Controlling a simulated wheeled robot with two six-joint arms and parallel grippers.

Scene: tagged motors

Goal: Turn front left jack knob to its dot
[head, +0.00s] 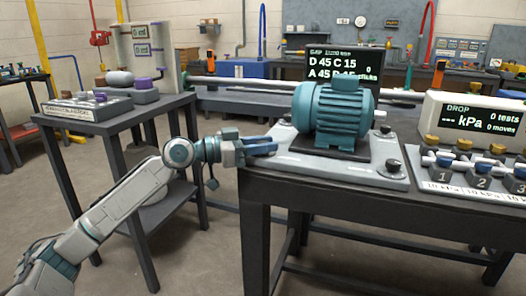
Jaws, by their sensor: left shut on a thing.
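A teal motor (335,112) sits on a light grey baseplate (320,168) on the dark table. My left gripper (265,148) is at the baseplate's front left corner, its blue fingers shut on the front left jack knob. The fingers cover the knob, so its pointer and its dot cannot be made out. The front right jack knob (393,167) is black and stands uncovered at the opposite front corner. Another dark knob (385,130) shows at the back right. My right gripper is out of view.
A dark screen (320,65) with readings stands behind the motor. To the right are a pressure display (480,118) and numbered valves (443,168). A dark side table (115,122) with grey and purple parts stands at the left, with open floor between.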

